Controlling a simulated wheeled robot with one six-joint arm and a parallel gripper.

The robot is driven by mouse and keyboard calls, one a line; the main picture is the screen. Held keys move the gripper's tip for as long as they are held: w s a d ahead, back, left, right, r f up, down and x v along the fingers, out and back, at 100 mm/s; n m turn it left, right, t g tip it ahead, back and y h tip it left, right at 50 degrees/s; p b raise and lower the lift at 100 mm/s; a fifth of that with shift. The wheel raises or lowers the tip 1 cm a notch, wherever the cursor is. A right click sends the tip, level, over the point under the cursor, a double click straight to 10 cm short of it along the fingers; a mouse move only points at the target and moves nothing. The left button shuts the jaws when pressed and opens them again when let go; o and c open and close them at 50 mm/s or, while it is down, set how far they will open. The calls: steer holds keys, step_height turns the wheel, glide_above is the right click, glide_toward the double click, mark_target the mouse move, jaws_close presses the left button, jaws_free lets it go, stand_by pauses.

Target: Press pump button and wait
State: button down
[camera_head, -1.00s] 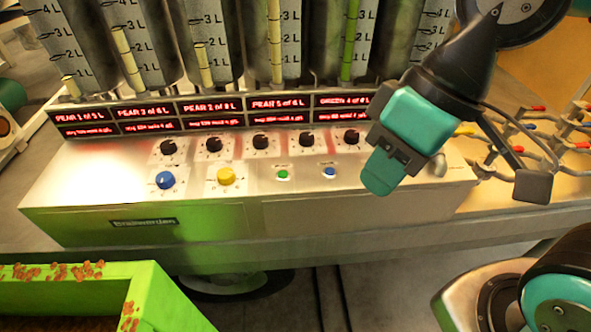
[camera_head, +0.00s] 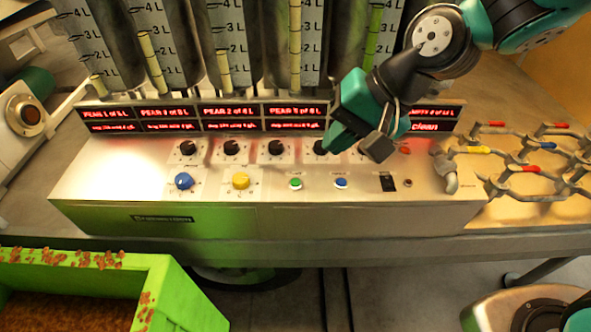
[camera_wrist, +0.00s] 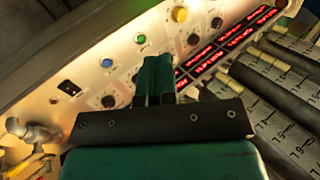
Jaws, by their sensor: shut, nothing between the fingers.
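A metal control panel (camera_head: 110,190) carries a small green button (camera_head: 296,183) and a small blue button (camera_head: 341,183) near its middle. I cannot read which one is the pump button. My teal gripper (camera_head: 328,140) is shut and empty, over the row of black dials behind the small buttons, and hides part of that row. In the wrist view the shut fingers (camera_wrist: 155,68) show close to the green button (camera_wrist: 141,38) and blue button (camera_wrist: 107,62), apart from both.
Red-lit displays (camera_head: 200,118) and tall graduated cylinders (camera_head: 308,40) stand behind the dials. A black switch (camera_head: 388,182) is right of the blue button. Pipes with coloured valve handles (camera_head: 530,169) are at the right. A green bin (camera_head: 170,285) is at the front left.

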steer(key=w+a+f+m+t+y+p, duration=0.1)
steer(key=w+a+f+m+p, duration=0.3)
steer(key=w+f+m, duration=0.5)
steer(key=a+m+t, duration=0.1)
steer(key=m, duration=0.1)
steer(key=shift+w+a+m+y, duration=0.15)
steer(key=shift+a+m+y, duration=0.15)
steer(key=shift+a+y, duration=0.1)
steer(key=shift+f, duration=0.1)
steer(key=b, duration=0.6)
glide_above(296, 184)
step_height(296, 184, down, 7)
steer(key=shift+r, duration=0.1)
steer(key=shift+f+b, duration=0.7)
steer(key=shift+f, duration=0.2)
steer(key=shift+f, duration=0.1)
steer(key=shift+f, duration=0.3)
